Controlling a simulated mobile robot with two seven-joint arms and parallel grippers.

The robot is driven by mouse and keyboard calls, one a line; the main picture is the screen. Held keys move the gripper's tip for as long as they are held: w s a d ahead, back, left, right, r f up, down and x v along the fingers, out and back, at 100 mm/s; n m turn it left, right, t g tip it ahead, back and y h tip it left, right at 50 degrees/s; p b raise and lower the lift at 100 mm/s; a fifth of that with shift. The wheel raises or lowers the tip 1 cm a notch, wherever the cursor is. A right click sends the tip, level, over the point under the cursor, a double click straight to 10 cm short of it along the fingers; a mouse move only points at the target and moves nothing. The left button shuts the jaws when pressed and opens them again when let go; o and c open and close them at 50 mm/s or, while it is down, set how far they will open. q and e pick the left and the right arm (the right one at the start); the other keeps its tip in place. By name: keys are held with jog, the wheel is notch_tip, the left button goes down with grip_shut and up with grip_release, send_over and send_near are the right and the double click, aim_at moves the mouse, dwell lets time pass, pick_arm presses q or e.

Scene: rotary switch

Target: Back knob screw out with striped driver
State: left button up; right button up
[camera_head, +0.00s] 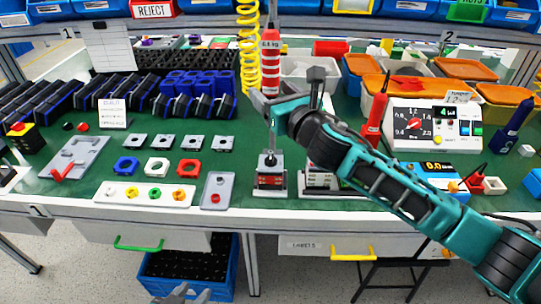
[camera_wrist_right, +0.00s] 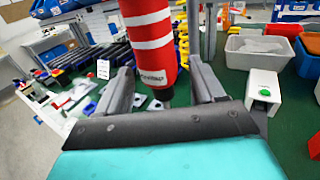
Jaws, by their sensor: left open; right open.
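The red-and-white striped driver (camera_head: 270,52) hangs upright beside a yellow coiled cord. It also shows large in the right wrist view (camera_wrist_right: 148,38), where it stands between or just beyond the fingers of my right gripper (camera_wrist_right: 162,88). The fingers are apart, with visible gaps beside the driver. In the head view my right gripper (camera_head: 265,104) is just below the driver's striped body, above a small fixture (camera_head: 270,181) with a dark knob-like part on top (camera_head: 270,160). I cannot make out a screw. My left gripper (camera_head: 184,292) is open and empty at the bottom edge, in front of the bench.
A second fixture (camera_head: 320,181) stands right of the first, partly behind my right arm. A tester box (camera_head: 432,124) and bins (camera_head: 362,72) stand at the right. Loose square parts (camera_head: 158,167) and a white tray (camera_head: 145,194) lie left. The green mat is clear between them.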

jog(key=shift+p+v, duration=0.75)
jog(key=shift+v, duration=2.75)
